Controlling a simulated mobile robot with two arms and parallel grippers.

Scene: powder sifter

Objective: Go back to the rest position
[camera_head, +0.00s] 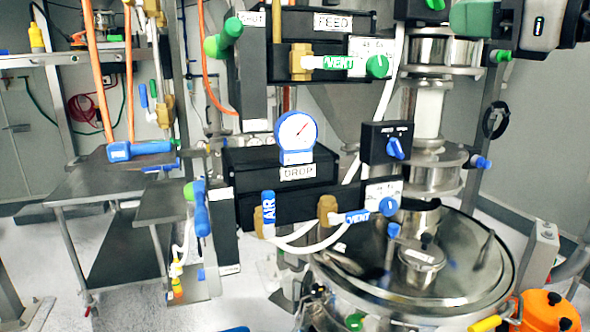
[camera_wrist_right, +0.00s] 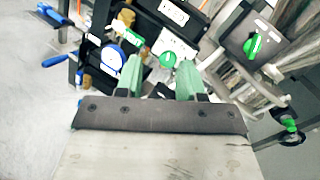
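My right gripper (camera_head: 468,20) shows at the top right of the head view, in front of the upper sifter column. Its green fingers also show in the right wrist view (camera_wrist_right: 159,72), spread apart with nothing held between them. A green round knob (camera_wrist_right: 167,60) shows beyond the gap between the fingers; I cannot tell how far off it is. My left gripper and left arm are not in view.
A black valve panel with a gauge (camera_head: 296,132) and FEED (camera_head: 333,22) and DROP labels stands in the middle. The metal sifter column (camera_head: 429,110) rises over a round steel vessel (camera_head: 490,290) on the right. Metal shelves (camera_head: 92,185) stand left; an orange item (camera_head: 548,312) is bottom right.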

